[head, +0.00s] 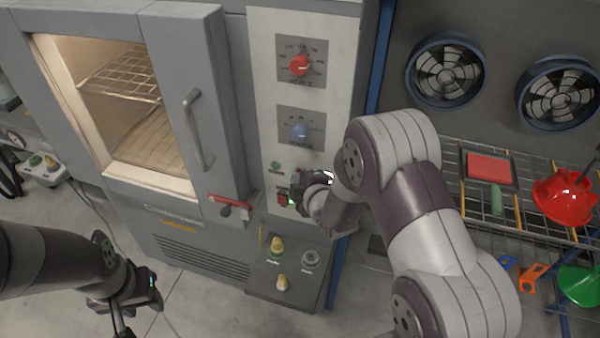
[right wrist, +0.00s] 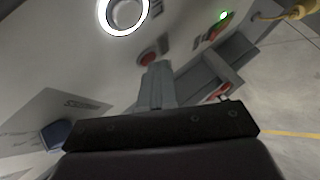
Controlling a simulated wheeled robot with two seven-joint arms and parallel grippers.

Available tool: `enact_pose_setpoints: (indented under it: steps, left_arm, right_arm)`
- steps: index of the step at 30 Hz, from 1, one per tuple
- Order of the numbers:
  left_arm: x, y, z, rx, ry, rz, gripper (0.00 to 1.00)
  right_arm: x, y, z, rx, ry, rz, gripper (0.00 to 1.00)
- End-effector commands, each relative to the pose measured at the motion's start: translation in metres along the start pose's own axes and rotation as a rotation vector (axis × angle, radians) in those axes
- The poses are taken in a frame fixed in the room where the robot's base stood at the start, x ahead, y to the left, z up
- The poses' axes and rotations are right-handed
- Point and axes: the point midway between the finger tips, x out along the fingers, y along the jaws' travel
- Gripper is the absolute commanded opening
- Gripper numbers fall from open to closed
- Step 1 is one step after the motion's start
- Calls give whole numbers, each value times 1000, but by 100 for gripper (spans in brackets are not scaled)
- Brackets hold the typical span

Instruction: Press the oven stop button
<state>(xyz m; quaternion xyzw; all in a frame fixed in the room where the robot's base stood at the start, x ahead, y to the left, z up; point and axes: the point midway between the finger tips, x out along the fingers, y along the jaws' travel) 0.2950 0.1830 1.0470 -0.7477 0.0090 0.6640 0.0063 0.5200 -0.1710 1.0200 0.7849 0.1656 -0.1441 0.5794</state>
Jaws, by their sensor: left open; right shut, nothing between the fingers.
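The grey oven (head: 190,215) stands at the left with a pale control panel (head: 261,80) on its right side. A small red button (head: 282,198) sits low on the panel, below a green button (head: 276,166). My right gripper (head: 292,192) is shut and empty, close to the red button. In the right wrist view its closed fingers (right wrist: 157,80) point at the red button (right wrist: 150,57), just beyond the tips; I cannot tell whether they touch. A round part with a bright white ring (right wrist: 123,15) is also there. My left gripper (head: 145,305) is open, low at the left.
A red knob (head: 300,65) and a blue knob (head: 300,131) are higher on the panel. A grey box with buttons (head: 290,268) is below. Wire shelves (head: 530,229) with a red funnel (head: 566,195) and two fans (head: 447,72) are at the right.

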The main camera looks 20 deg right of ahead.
Motion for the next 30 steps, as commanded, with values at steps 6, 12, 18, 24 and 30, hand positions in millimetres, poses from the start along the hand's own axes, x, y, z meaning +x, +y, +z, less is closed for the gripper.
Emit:
enact_pose_setpoints:
  steps: [6, 12, 18, 24, 30]
  left_arm:
    - [0, 0, 0, 0, 0, 0, 43]
    - [0, 0, 0, 0, 0, 0, 43]
    - [0, 0, 0, 0, 0, 0, 43]
    - [0, 0, 0, 0, 0, 0, 43]
    - [-2, 0, 0, 0, 0, 0, 43]
  right_arm:
    - [-5, -4, -4, 0, 0, -1, 0]
    - [-11, -8, -8, 0, 0, 0, 0]
    - [-11, -8, -8, 0, 0, 0, 0]
    - [-19, -14, -15, -1, 2, -1, 0]
    - [-33, -24, -25, 0, 3, -1, 0]
